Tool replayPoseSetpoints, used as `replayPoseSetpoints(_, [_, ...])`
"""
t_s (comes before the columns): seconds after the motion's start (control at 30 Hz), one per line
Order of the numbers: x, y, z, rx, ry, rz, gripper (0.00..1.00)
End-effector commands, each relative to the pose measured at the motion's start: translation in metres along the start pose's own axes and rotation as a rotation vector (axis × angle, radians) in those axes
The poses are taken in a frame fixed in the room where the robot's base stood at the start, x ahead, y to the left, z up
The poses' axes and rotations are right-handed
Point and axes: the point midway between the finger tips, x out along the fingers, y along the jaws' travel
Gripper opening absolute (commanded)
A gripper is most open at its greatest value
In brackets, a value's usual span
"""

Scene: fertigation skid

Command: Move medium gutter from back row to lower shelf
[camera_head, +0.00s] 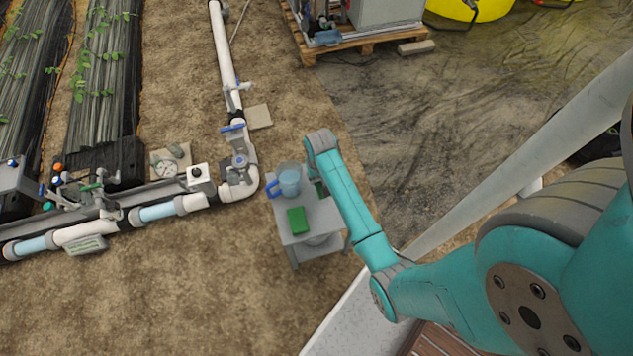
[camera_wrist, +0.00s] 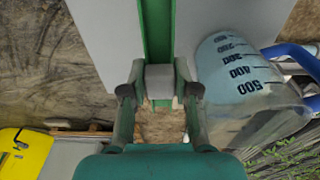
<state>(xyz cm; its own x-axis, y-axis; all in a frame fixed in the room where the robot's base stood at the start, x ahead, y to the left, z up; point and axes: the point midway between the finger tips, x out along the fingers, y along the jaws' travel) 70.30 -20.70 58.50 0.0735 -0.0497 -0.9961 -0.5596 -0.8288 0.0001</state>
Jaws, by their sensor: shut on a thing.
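My gripper (camera_wrist: 160,88) is shut on a narrow green channel-like piece (camera_wrist: 157,30), which I take to be the medium gutter. A small grey block shows between the fingertips; I cannot tell whether it is part of the piece. In the head view, a bit of green (camera_head: 320,188) shows beside my wrist, over the right side of a small grey stand (camera_head: 322,218); my fingers are hidden there. A second green piece (camera_head: 298,221) lies at the front of the stand's top. The lower shelf (camera_head: 333,243) shows only partly under the top.
A clear measuring jug (camera_head: 289,181) with a blue handle stands on the stand's top, close beside my gripper; it also shows in the wrist view (camera_wrist: 240,80). White pipework (camera_head: 240,190) runs left of the stand. Bare soil (camera_head: 220,290) lies in front.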

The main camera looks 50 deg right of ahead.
Motion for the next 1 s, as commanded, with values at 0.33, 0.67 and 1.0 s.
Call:
replayPoseSetpoints(0.33, [0.038,0.0,0.003,0.0,0.001,0.0,0.0])
replayPoseSetpoints(0.67, [0.041,0.0,0.004,0.0,0.0,0.0,0.0])
replayPoseSetpoints(1.0, [0.042,0.0,0.004,0.0,0.0,0.0,0.55])
